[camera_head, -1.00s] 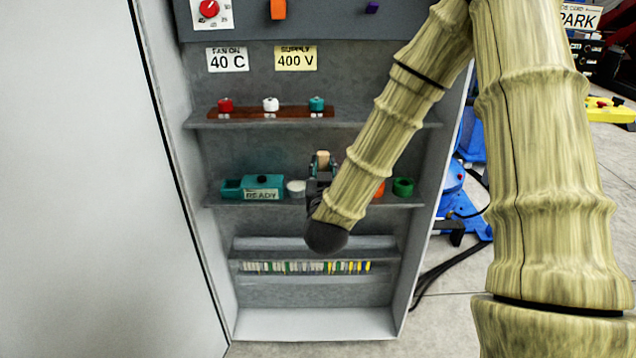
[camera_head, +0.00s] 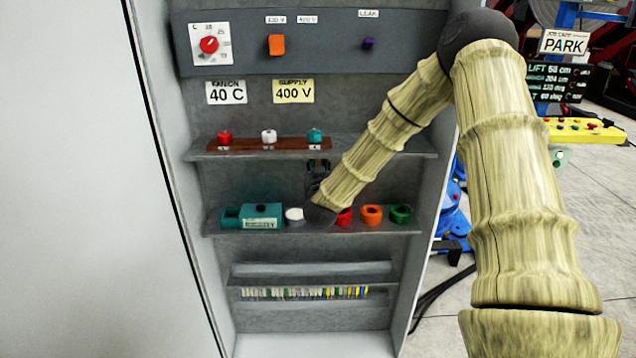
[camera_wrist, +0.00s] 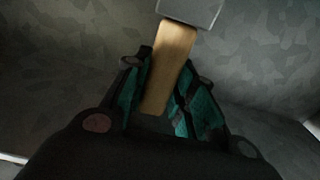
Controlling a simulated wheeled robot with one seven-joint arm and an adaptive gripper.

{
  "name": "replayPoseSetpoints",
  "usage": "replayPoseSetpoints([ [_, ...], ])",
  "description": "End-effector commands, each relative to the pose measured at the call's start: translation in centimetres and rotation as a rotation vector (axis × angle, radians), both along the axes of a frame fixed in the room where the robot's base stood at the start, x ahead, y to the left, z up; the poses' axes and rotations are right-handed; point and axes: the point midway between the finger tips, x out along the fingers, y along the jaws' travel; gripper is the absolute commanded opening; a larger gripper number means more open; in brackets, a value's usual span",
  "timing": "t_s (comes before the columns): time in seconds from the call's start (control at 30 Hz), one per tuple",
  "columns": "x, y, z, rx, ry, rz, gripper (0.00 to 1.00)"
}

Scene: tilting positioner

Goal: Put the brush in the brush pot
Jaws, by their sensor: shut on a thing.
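The brush (camera_wrist: 171,65) shows in the wrist view as a flat tan wooden piece with a grey block (camera_wrist: 190,10) at its far end. My gripper (camera_wrist: 164,62) is shut on the tan part, between its teal-lined fingers. In the head view my gripper (camera_head: 318,172) is in front of the cabinet, between the upper and lower shelves, and the brush cannot be made out there. A white-topped round container (camera_head: 294,215) stands on the lower shelf, just left of my wrist. I cannot tell whether it is the brush pot.
The lower shelf (camera_head: 330,229) also bears a teal box (camera_head: 262,217) and red (camera_head: 344,217), orange (camera_head: 371,214) and green (camera_head: 401,213) rings. Above, a brown strip (camera_head: 255,144) carries three knobs. The cabinet's side walls bound the space.

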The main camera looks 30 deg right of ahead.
Motion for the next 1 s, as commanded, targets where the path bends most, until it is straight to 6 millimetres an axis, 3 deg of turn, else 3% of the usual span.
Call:
replayPoseSetpoints([
  [0.2, 0.4, -0.1, -2.2, 0.001, 0.002, 0.002, 0.02],
  [1.0, 0.3, -0.1, -7.0, 0.0, 0.0, 0.001, 0.02],
])
